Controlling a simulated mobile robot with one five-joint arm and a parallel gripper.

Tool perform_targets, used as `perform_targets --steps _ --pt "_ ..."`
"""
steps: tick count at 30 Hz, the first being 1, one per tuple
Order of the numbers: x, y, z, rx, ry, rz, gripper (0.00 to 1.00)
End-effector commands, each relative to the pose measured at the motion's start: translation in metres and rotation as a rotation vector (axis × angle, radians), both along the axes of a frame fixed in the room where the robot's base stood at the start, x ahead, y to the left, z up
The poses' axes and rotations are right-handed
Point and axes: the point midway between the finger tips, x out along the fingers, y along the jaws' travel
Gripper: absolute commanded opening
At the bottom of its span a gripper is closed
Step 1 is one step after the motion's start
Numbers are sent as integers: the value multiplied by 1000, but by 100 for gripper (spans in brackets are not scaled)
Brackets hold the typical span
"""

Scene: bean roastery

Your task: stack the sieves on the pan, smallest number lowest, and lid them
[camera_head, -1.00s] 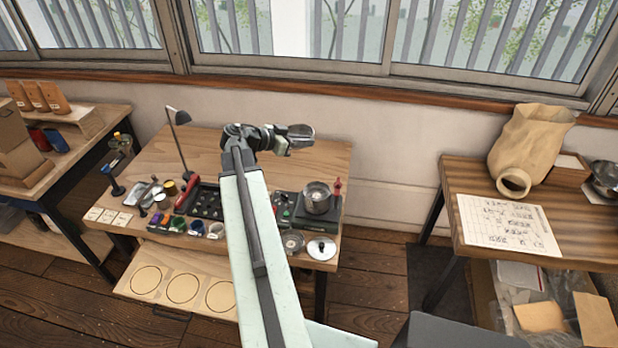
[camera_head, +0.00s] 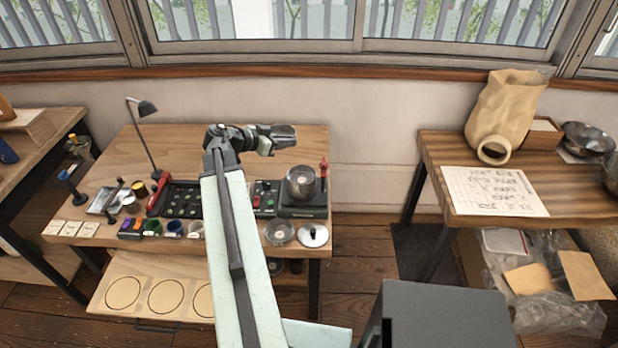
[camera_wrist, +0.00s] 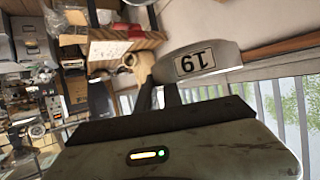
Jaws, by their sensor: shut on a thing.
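The sieve (camera_wrist: 200,64) shows at the jaws in the wrist view, partly hidden by my gripper. It is held in the air above the back of the workbench. A round metal vessel (camera_head: 301,182), perhaps the pan with or without sieves on it, stands on a dark device at the bench's right; I cannot tell its layers. A shallow round dish or sieve (camera_head: 279,233) lies at the front edge. Beside it is a pale round lid (camera_head: 314,237) with a dark knob.
The workbench (camera_head: 270,155) has free room at its back right. A lamp (camera_head: 147,108), a dark slotted tray (camera_head: 182,199) and several small cups crowd its left and middle. An open drawer (camera_head: 143,276) with ring outlines projects below. A side table (camera_head: 430,150) stands right.

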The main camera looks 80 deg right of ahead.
Motion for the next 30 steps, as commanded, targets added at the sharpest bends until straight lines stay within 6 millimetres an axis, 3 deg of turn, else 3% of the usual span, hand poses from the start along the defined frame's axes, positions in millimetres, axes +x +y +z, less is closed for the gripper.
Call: perform_targets --steps 1,6,11,19,30 --pt "-17 -3 -43 3 -7 -15 0" --pt "-54 -10 -86 10 -29 -44 0" --pt "-67 -12 -95 12 -36 -52 0" --pt "-68 -12 -99 11 -37 -53 0" --pt "-68 -12 -142 12 -36 -54 0"
